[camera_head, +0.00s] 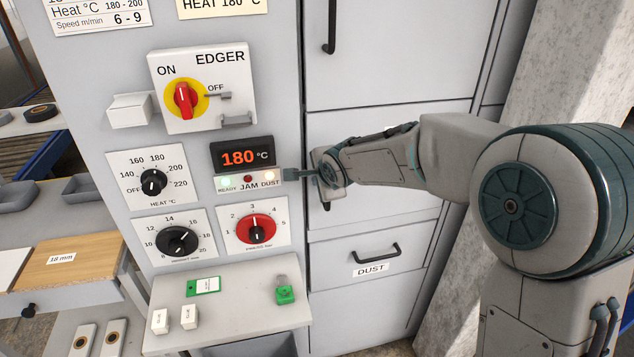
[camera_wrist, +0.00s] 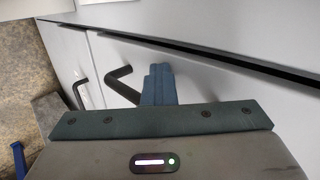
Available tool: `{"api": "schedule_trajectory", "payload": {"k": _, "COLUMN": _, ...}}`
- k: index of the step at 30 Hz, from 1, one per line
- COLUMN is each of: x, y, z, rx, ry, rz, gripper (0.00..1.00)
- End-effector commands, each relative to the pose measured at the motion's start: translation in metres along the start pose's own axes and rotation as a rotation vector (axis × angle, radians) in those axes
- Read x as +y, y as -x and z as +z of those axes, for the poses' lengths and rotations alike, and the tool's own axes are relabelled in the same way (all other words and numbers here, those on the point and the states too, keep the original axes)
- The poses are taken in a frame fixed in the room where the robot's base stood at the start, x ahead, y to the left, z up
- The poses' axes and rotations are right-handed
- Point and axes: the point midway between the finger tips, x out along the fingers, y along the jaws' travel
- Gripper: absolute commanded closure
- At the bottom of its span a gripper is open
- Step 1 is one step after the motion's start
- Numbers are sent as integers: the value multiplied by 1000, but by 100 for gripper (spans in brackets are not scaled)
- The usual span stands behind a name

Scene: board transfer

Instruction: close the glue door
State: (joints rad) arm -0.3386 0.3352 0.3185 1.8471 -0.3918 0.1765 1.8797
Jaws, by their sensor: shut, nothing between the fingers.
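No panel in view shows a readable glue label. A grey middle panel (camera_head: 385,215) lies between the upper door and the dust drawer, partly hidden behind my arm. A black handle (camera_wrist: 122,86) shows beside my fingers in the wrist view; in the head view my gripper mostly hides it. My gripper (camera_head: 297,173) is shut and empty, in front of the panel's left side near the ready/jam/dust lights. Its closed blue fingers show in the wrist view (camera_wrist: 158,82). I cannot tell whether they touch the panel. A dark gap (camera_wrist: 225,57) runs along a panel edge there.
The upper door (camera_head: 400,50) has a black handle. The dust drawer (camera_head: 370,280) below has another. The control face with dials and the edger switch (camera_head: 184,98) stands left. A small shelf (camera_head: 235,320) juts out below it. A mottled wall (camera_head: 565,75) stands right.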

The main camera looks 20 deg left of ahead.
Motion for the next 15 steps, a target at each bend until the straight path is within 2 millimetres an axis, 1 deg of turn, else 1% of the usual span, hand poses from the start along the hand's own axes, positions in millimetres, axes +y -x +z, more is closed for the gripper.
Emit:
{"api": "schedule_trajectory", "payload": {"k": 1, "x": -9, "y": 1, "z": 0, "rx": -3, "ry": 2, "rz": -24, "gripper": 100}}
{"api": "schedule_trajectory", "payload": {"k": 7, "x": -6, "y": 5, "z": 1, "rx": -3, "ry": 4, "rz": -25, "gripper": 100}}
{"api": "schedule_trajectory", "payload": {"k": 11, "x": 5, "y": 16, "z": 0, "rx": -2, "ry": 3, "rz": -22, "gripper": 100}}
{"api": "schedule_trajectory", "payload": {"k": 14, "x": 19, "y": 29, "z": -4, "rx": 2, "ry": -1, "rz": -15, "gripper": 100}}
{"api": "schedule_trajectory", "payload": {"k": 15, "x": 21, "y": 37, "z": -6, "rx": 6, "ry": -3, "rz": -15, "gripper": 100}}
